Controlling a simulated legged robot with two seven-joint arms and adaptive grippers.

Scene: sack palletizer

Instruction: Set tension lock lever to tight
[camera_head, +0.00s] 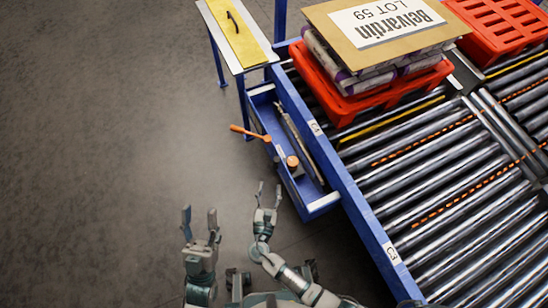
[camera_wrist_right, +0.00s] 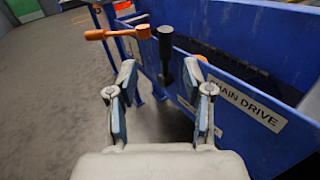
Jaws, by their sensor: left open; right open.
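An orange-handled lever (camera_head: 250,133) sticks out to the left from the blue drive housing (camera_head: 318,203); in the right wrist view the orange lever (camera_wrist_right: 117,34) lies nearly level. A shorter orange-topped knob (camera_head: 292,162) stands nearer me on the housing. In the right wrist view a black upright handle (camera_wrist_right: 165,55) stands beyond and between my fingertips. I cannot read a label naming the tension lock lever. My right gripper (camera_head: 268,195) is open and empty, just short of the housing; it also shows in the wrist view (camera_wrist_right: 160,78). My left gripper (camera_head: 200,222) is open and empty, farther left.
A roller conveyor (camera_head: 440,175) fills the right. Red crates (camera_head: 345,100) with stacked sacks and a cardboard sheet (camera_head: 375,22) stand on it. A yellow-topped side table (camera_head: 235,35) is at the back. A "CHAIN DRIVE" label (camera_wrist_right: 247,105) marks the blue panel. Floor at left is clear.

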